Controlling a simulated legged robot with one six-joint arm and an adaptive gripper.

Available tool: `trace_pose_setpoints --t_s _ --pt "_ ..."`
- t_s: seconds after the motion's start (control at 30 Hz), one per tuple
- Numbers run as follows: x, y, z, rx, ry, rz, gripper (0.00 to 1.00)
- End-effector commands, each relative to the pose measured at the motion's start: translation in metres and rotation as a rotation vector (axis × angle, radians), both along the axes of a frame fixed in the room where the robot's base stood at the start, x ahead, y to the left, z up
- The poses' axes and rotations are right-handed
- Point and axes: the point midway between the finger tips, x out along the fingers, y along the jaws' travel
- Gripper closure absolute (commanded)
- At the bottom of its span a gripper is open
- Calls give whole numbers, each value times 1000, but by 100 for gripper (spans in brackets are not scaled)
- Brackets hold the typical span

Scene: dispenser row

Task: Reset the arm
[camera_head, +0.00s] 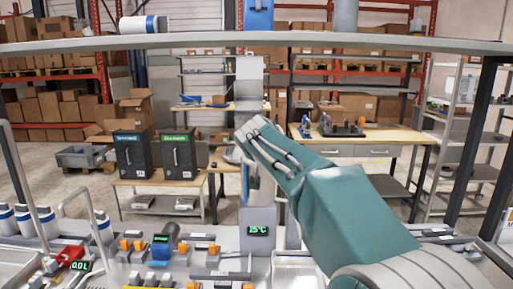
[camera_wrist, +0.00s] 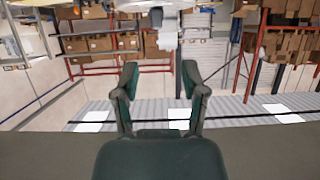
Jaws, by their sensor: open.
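My arm reaches up from the lower right in the head view, in front of the bench. My gripper is hidden there, or cannot be told apart from the grey column behind the arm. In the wrist view, my gripper (camera_wrist: 158,85) is open. Its two dark fingers stand apart with nothing between them. The wrist picture appears upside down, with ceiling lights low in it and shelves at the top.
A long grey rail (camera_head: 180,42) crosses above. Two black boxes (camera_head: 132,154) (camera_head: 178,153) stand on a table behind. Shelves (camera_head: 455,140) stand at the right.

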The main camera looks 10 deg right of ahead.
Motion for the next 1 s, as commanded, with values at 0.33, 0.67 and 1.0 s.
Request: trace_pose_setpoints --t_s 0.33,0.67,1.0 --pt "-64 -17 -13 -6 106 -12 44" --pt "-203 -35 -74 -1 349 12 44" --pt "-344 -31 -165 36 583 105 44"
